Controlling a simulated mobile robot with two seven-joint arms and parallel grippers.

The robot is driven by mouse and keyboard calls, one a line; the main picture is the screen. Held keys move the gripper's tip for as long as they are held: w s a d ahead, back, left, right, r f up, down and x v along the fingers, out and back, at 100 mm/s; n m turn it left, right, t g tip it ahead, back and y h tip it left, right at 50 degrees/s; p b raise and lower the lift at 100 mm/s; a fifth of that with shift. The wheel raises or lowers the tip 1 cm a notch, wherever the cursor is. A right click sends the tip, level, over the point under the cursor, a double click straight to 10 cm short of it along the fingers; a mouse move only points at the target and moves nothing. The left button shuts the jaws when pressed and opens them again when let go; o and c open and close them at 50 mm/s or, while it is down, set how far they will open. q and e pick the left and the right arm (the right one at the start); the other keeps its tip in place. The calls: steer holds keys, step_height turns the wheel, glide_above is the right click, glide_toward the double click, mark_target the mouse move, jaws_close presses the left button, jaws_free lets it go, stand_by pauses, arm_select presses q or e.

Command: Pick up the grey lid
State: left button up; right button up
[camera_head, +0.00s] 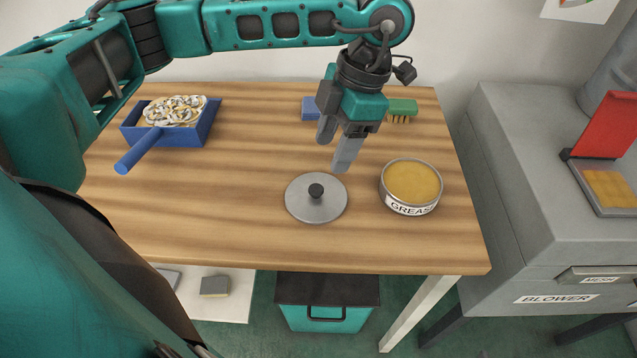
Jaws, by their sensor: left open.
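The grey lid (304,205) is a round metal disc with a black knob (316,190) in its middle. It lies flat on the wooden table, left of the grease tin. My left gripper (335,155) points down above the far right side of the lid. Its two grey fingers are apart with nothing between them. The fingertips look to be higher than the knob and beyond it; the exact gap is hard to tell. The grease tin (411,186) is open, full of yellow-brown grease and labelled GREASE. My right gripper is not in view.
A blue scoop-like tray (208,124) with pale rings stands at the back left of the table (220,220). A green brush (402,107) and a blue block (311,109) are behind my gripper. A grey blower cabinet (530,190) stands at right. The table's front left is clear.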

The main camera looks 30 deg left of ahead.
arm_select(q)
glide_above(316, 188)
steer(key=w+d, duration=0.1)
steer(key=d, duration=0.1)
steer(key=x, duration=0.2)
steer(key=w+x, duration=0.1)
steer(key=x, duration=0.1)
steer(key=shift+d+f, duration=0.1)
steer(key=shift+f, duration=0.15)
steer(key=x, duration=0.5)
steer(key=shift+w+f+p, duration=0.1)
steer(key=shift+p, duration=0.2)
jaws_close()
